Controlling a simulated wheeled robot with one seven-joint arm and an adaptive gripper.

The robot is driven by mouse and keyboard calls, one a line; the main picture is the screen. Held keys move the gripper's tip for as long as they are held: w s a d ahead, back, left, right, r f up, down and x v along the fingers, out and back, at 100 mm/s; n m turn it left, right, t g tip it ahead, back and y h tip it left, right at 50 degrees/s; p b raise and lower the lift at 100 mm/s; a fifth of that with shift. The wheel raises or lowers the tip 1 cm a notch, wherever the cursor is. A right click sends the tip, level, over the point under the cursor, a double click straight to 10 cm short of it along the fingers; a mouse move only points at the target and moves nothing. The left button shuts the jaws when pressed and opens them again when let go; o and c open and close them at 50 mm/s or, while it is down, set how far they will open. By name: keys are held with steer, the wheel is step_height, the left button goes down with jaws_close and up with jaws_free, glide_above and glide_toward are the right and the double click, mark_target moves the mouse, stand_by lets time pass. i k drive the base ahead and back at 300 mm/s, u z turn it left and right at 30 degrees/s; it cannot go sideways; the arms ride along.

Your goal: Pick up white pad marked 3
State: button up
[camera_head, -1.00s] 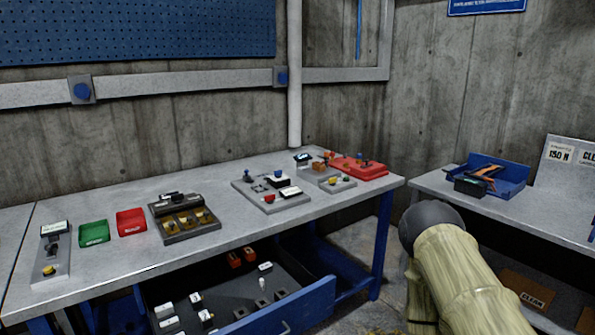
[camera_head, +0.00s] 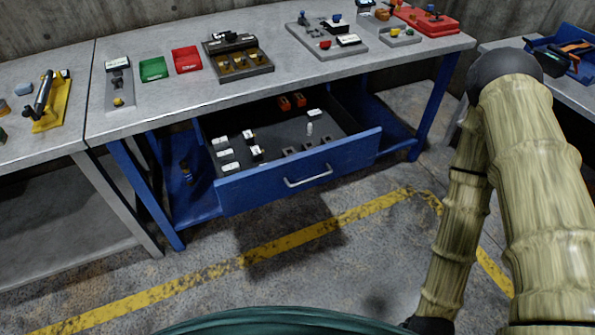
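An open blue drawer (camera_head: 285,182) under the workbench holds several small white blocks or pads. White ones lie at its left side, the upper (camera_head: 221,142), the middle (camera_head: 226,154) and the lower (camera_head: 231,167). Other white-topped pieces stand nearby, one at the upper middle (camera_head: 248,135) and one below it (camera_head: 257,152). Another white piece (camera_head: 314,112) lies at the back right. Their marks are too small to read, so I cannot tell which is marked 3. My arm is at the right, folded downward, and my gripper is out of view.
The workbench (camera_head: 140,100) carries a green tray (camera_head: 153,69), a red tray (camera_head: 187,59) and several fixtures. Orange pieces (camera_head: 291,102) lie at the drawer's back. The drawer handle (camera_head: 308,177) juts forward. The floor (camera_head: 330,260) in front is clear, crossed by yellow lines.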

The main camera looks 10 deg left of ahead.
mark_target(223, 155)
steer(key=z, duration=1.75)
steer(key=k, duration=1.1)
steer(key=u, duration=1.95)
steer(key=i, duration=1)
